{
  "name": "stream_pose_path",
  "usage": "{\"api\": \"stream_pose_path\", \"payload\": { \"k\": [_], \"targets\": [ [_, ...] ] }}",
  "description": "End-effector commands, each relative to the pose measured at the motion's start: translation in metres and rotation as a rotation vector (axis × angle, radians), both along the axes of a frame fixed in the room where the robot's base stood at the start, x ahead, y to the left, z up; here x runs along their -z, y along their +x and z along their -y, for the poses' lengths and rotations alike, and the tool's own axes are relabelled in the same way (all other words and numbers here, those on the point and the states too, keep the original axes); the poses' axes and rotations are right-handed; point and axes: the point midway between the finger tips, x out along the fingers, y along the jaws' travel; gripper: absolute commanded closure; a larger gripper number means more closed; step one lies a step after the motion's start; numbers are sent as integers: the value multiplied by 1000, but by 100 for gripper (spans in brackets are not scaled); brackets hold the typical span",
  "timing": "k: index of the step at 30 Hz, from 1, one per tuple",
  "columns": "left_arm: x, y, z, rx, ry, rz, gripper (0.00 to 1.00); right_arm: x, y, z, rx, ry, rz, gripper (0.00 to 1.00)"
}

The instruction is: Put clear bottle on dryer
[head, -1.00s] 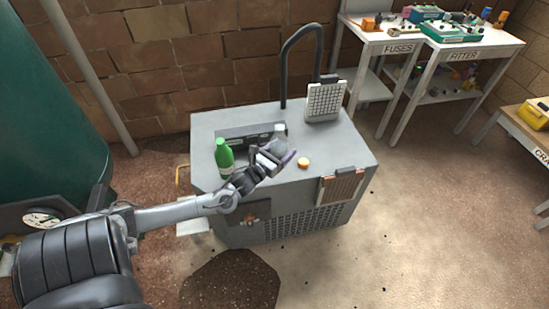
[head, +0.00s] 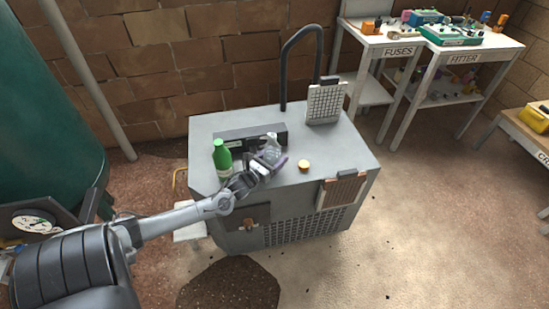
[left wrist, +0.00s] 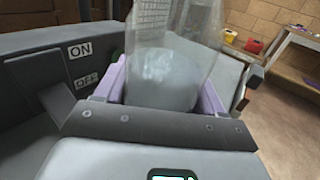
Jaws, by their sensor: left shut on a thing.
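The clear bottle (head: 271,142) is at my left gripper (head: 271,162) in the head view, over the top of the grey dryer (head: 330,150). In the left wrist view the see-through bottle (left wrist: 170,75) stands between the purple fingers of the left gripper (left wrist: 165,95), which is shut on it. Whether the bottle's base touches the dryer top is hidden by the gripper. My right gripper is not in view.
A green bottle (head: 222,157) stands on the dryer, left of my gripper. A dark raised panel (head: 235,135) is behind, with ON and OFF labels in the wrist view. A gridded upright panel (head: 325,103) stands back right.

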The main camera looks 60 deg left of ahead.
Motion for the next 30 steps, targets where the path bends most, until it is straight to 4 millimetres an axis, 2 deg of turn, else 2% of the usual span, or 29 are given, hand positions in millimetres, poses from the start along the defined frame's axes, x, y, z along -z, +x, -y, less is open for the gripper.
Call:
{"api": "stream_pose_path", "payload": {
  "k": [7,8,12,13,24,30],
  "targets": [
    [3,0,0,0,0,0,63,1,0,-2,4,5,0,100],
    [3,0,0,0,1,-1,30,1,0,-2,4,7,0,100],
    [3,0,0,0,0,-1,8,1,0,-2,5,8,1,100],
    [3,0,0,0,0,-1,6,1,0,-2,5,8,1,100],
    [-3,0,0,0,0,0,6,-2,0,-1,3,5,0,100],
    [-1,-23,7,0,0,-5,6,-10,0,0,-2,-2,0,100]
  ]
}}
